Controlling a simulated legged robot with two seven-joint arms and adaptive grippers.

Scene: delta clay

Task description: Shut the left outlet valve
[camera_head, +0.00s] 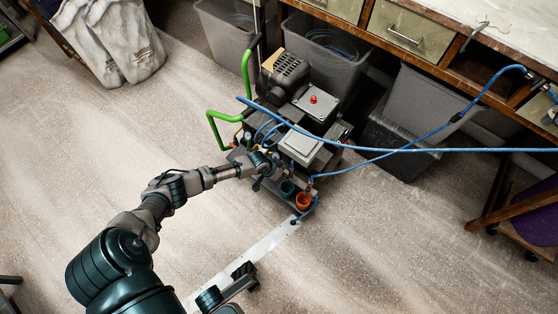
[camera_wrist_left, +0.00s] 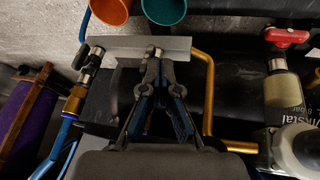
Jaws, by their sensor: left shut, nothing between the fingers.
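A wheeled machine with green handles (camera_head: 228,115) stands mid-view in the head view. My left gripper (camera_head: 268,168) is at its front left, beside the teal cup (camera_head: 288,188) and orange cup (camera_head: 304,200). In the left wrist view my left gripper (camera_wrist_left: 156,55) is shut and empty, its tips over a metal plate (camera_wrist_left: 118,46) below the cups. A valve with a red handle (camera_wrist_left: 287,37) is to its right, apart from it, above a brass fitting (camera_wrist_left: 283,88). Another fitting (camera_wrist_left: 76,98) with a blue hose is at left. My right gripper does not show.
A blue hose (camera_head: 420,150) runs from the machine to the right. Grey bins (camera_head: 425,100) and a workbench (camera_head: 410,38) stand behind. White sacks (camera_head: 112,40) lie at the upper left. A bent brass-coloured pipe (camera_wrist_left: 208,95) is right of the left gripper. Floor in front is mostly open.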

